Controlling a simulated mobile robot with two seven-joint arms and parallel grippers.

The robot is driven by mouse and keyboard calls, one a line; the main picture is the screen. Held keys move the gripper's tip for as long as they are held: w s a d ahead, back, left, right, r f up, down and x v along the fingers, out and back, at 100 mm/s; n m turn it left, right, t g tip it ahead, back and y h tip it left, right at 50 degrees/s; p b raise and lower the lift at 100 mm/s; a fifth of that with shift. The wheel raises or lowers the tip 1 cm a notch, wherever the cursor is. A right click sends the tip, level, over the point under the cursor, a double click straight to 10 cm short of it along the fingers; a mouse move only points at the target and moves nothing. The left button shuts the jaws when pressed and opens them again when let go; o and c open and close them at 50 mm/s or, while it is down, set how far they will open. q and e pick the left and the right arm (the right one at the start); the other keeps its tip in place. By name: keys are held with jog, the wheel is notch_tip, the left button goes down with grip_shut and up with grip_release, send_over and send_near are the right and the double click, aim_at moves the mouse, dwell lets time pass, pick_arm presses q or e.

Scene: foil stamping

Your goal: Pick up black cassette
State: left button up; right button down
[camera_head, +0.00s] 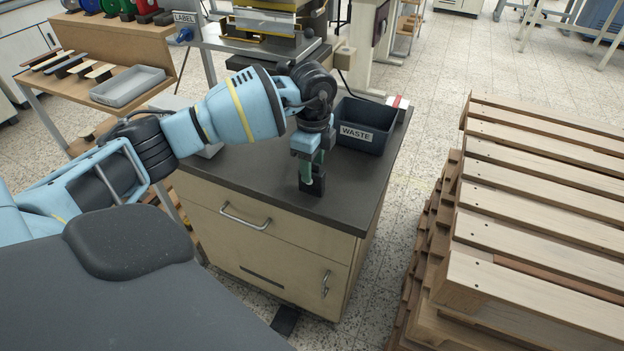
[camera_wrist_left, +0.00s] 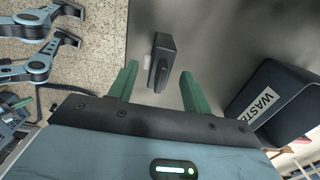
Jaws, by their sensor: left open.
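The black cassette is a small dark block with a raised grip. In the left wrist view the cassette (camera_wrist_left: 164,48) sits on the dark countertop, its near end between the tips of my left gripper (camera_wrist_left: 159,71). The green fingers are open, one on each side, with gaps to the cassette. In the head view my left gripper (camera_head: 307,178) points down over the counter's front part, and the cassette (camera_head: 318,188) shows beside and partly behind its fingers. My right gripper is not seen.
A dark bin labelled WASTE (camera_head: 365,126) stands on the countertop (camera_head: 253,179) behind and right of my left gripper. A press machine (camera_head: 265,28) stands behind. A wooden pallet stack (camera_head: 540,190) is at the right. A grey tray (camera_head: 128,86) sits on a table at left.

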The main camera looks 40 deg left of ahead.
pick_arm(q)
jog(key=shift+f, duration=0.2)
grip_shut()
jog(key=shift+r, duration=0.15)
dwell(0.3)
jog(key=shift+r, duration=0.25)
notch_tip(320, 180, up, 3)
jog(key=shift+r, duration=0.1)
jog(key=s+d+r, duration=0.1)
jog(key=s+d, duration=0.2)
jog(key=s, duration=1.2)
jog(key=shift+s, duration=0.4)
